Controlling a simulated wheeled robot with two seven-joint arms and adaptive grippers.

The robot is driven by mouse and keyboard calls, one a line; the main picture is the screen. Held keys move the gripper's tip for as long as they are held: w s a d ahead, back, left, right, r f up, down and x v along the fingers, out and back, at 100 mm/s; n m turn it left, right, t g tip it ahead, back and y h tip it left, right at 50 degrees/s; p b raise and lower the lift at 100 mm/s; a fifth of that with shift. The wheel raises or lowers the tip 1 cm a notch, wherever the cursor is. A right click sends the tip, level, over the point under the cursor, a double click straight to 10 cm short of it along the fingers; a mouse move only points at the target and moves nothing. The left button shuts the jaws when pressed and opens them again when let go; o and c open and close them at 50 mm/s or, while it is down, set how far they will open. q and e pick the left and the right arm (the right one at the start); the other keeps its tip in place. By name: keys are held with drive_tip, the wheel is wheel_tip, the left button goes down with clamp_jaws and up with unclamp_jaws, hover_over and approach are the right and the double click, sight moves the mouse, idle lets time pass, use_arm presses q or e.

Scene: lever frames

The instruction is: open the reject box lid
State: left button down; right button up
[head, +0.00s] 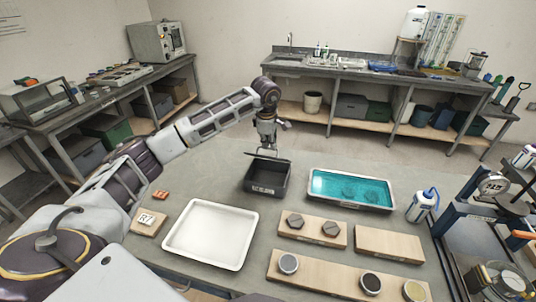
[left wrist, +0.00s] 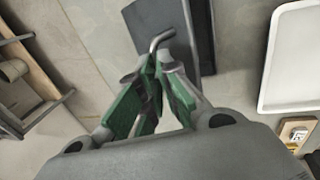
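The reject box (head: 266,190) is a dark grey open-topped box with a pale label on its front, in the middle of the table in the head view. Its lid (head: 281,160) is raised at the back edge, seen nearly edge-on, and the inside shows. My left gripper (head: 267,149) is at the raised lid, above the back of the box. In the left wrist view, my left gripper's green-padded fingers (left wrist: 160,62) are close together on a bent metal handle (left wrist: 163,38) in front of the dark lid (left wrist: 152,17). My right gripper is not in view.
A white tray (head: 211,234) lies front left of the box, and a teal-filled tray (head: 350,189) lies to its right. Wooden boards (head: 389,243) with discs and small jars stand in front. A wash bottle (head: 422,206) and a blue press frame (head: 463,214) are at right.

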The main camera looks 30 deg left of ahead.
use_arm(q)
drive_tip(key=w, duration=0.2)
drive_tip(key=shift+w+a+r, duration=0.1)
drive_tip(key=shift+w+a, duration=0.2)
drive_tip(key=shift+a, duration=0.05)
drive_tip(key=shift+w, duration=0.4)
drive_tip(key=c, duration=2.2)
unclamp_jaws()
drive_tip(key=shift+w+a, duration=0.1)
drive_tip(key=shift+w, duration=0.1)
drive_tip(key=o, duration=0.6)
drive_tip(key=shift+o, duration=0.2)
drive_tip(key=shift+w+a+f, duration=0.1)
drive_tip(key=shift+w+f, duration=0.1)
drive_tip(key=shift+w, duration=0.2)
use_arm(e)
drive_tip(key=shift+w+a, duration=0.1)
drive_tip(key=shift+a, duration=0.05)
use_arm(q)
drive_tip(key=shift+s+r, duration=0.1)
drive_tip(key=shift+r, duration=0.05)
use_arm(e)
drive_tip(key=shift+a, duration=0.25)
